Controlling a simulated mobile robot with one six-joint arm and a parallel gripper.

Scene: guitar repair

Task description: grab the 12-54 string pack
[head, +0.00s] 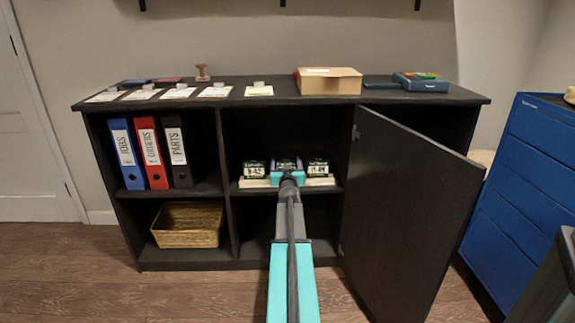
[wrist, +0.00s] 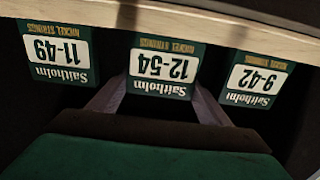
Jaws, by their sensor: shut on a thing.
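The 12-54 string pack (wrist: 163,68) is a dark green box with a white label, in the middle of a row of three. It appears upside down in the wrist view. My gripper (wrist: 160,92) reaches into the cabinet with one finger on each side of this pack, shut on it. In the head view my gripper (head: 288,176) hides most of the middle pack. The 11-49 pack (wrist: 60,52) and the 9-42 pack (wrist: 254,79) stand on either side, apart from the fingers. The packs are at a pale wooden strip (wrist: 235,32).
The black cabinet (head: 228,130) has its door (head: 395,215) swung open at right, close to my arm. Binders (head: 152,153) and a wicker basket (head: 188,224) fill the left compartments. A cardboard box (head: 330,82) sits on top. A blue drawer unit (head: 520,190) stands at right.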

